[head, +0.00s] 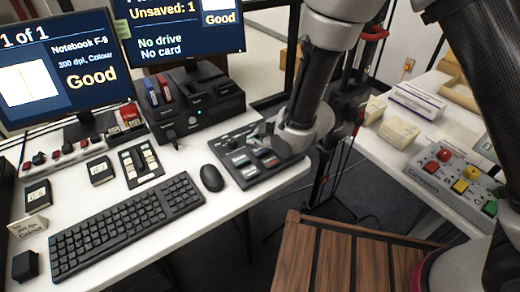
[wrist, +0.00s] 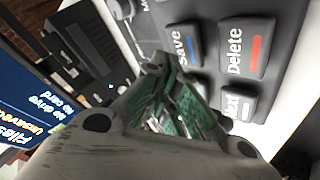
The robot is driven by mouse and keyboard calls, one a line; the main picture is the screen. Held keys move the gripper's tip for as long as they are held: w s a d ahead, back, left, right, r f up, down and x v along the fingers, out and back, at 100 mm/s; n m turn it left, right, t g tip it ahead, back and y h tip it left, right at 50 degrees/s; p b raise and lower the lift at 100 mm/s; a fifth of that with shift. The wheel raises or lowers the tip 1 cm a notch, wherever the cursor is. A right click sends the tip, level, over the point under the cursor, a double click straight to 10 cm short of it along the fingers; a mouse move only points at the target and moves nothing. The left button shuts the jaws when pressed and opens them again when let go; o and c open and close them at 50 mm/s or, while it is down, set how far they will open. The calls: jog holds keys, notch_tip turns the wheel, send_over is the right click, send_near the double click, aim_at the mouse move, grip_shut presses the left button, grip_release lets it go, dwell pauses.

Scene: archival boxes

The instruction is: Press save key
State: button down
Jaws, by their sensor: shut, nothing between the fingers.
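The control pad (head: 268,177) is a dark panel on the white desk, right of the mouse. In the wrist view its Save key (wrist: 182,46) is dark grey with a blue bar, just beyond my fingertips. The Delete key (wrist: 247,45), with a red bar, is to its right, and a partly hidden key (wrist: 239,104) is below that. My gripper (wrist: 166,68) is shut and empty, with green finger pads, its tips close to the Save key's lower left. Whether they touch it is unclear. In the head view my gripper (head: 262,131) is over the pad's back part.
The right monitor (head: 180,27) reads "Unsaved: 1", "No drive", "No card"; the left monitor (head: 65,67) reads "Good". A keyboard (head: 127,225), mouse (head: 212,178) and black dock (head: 192,103) stand left of the pad. A button box (head: 455,185) is on the right table.

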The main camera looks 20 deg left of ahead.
aim_at(258, 151)
jog(key=shift+f, duration=0.2)
jog(key=shift+f, duration=0.2)
jog(key=shift+f, duration=0.5)
dwell(0.8)
jog(key=shift+r, duration=0.85)
jog(key=shift+r, duration=2.55)
